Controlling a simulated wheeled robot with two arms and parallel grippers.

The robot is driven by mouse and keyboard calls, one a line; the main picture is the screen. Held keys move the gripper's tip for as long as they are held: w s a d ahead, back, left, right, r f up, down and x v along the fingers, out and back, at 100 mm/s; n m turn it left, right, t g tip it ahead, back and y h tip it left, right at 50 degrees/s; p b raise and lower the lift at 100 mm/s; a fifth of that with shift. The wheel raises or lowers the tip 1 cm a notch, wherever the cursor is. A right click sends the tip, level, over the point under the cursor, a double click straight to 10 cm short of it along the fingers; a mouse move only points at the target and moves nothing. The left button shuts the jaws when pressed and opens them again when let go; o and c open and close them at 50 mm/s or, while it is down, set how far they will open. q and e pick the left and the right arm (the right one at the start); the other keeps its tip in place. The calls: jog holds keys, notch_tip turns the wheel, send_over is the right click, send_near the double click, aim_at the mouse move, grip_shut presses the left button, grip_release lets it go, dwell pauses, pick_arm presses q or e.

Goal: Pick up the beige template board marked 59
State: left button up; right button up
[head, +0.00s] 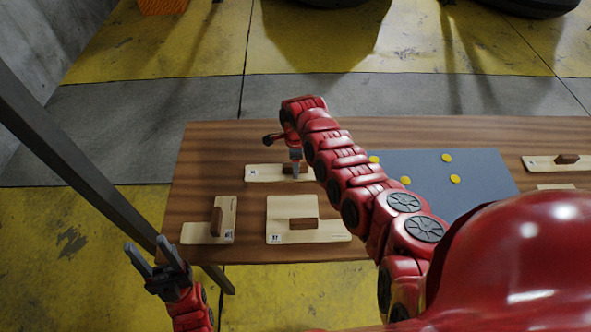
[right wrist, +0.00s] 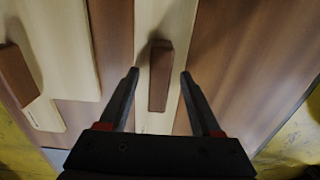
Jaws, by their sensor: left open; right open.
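A narrow beige board (head: 262,174) with a brown handle lies at the back left of the wooden table. Its small label is too small to read surely as 59. My right gripper (head: 296,168) is over this board at its handle. In the right wrist view the gripper (right wrist: 160,75) is open, with one finger on each side of the brown handle (right wrist: 160,88) of the beige board (right wrist: 150,20). I cannot tell whether the fingers touch it. My left gripper (head: 152,250) is open and empty, off the table's front left.
An L-shaped beige board (head: 285,210) and another beige board (head: 195,233) lie at the table's front left. A grey mat (head: 430,170) with several yellow discs lies right of my right arm. Another board (head: 545,162) lies far right. A dark post (head: 75,155) stands at the left.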

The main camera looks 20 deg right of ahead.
grip_shut()
dwell(0.3)
jog(key=shift+r, duration=0.1)
dwell(0.4)
